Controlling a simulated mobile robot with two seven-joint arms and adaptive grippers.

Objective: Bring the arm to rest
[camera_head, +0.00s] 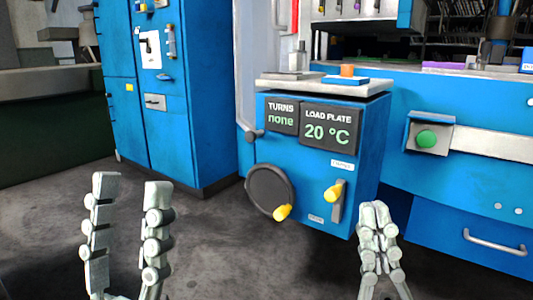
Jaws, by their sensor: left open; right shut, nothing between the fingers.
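My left gripper (132,182) is at the lower left, its two pale fingers apart with nothing between them. It points up in front of the dark floor. My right gripper (373,205) is at the lower middle right, its fingertips together and empty. It shows in front of the lower part of the blue machine box, to the right of its yellow-handled lever. I cannot tell how far it is from the box. Both arms are cut off by the bottom edge.
The blue machine box (290,165) carries a black handwheel (268,190), a yellow-handled lever (334,192) and displays reading "TURNS none" and "LOAD PLATE 20 °C" (328,127). A green button (426,138) is at the right. A tall blue cabinet (190,130) stands behind. Floor (215,235) is clear.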

